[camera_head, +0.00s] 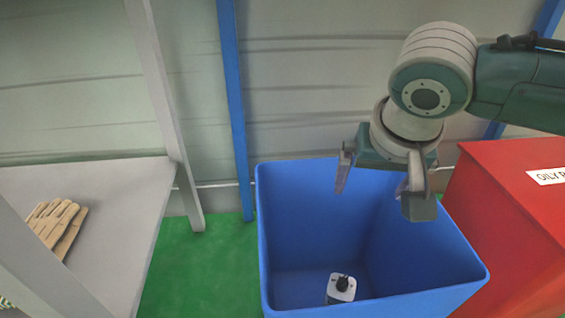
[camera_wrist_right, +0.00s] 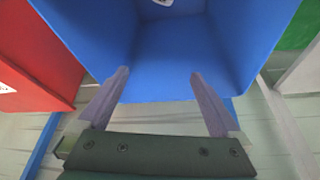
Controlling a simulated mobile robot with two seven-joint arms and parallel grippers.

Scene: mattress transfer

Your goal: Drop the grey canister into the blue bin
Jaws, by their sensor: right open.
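The grey canister (camera_head: 341,288) with a black cap lies inside the blue bin (camera_head: 275,220), near the bin's front wall. Its lower part is hidden by the front rim. My right gripper (camera_head: 380,192) is open and empty above the back part of the bin, apart from the canister. In the right wrist view the two fingers (camera_wrist_right: 160,90) are spread with nothing between them, and the blue bin (camera_wrist_right: 170,62) lies beyond them. A small part of the canister (camera_wrist_right: 162,2) shows at that view's top edge. My left gripper is not in view.
A red box (camera_head: 500,190) with a white label stands right of the bin. At left, a grey shelf (camera_head: 125,200) holds a tan glove (camera_head: 57,222). A blue post (camera_head: 234,110) and the wall are behind. Green floor (camera_head: 205,265) is clear between shelf and bin.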

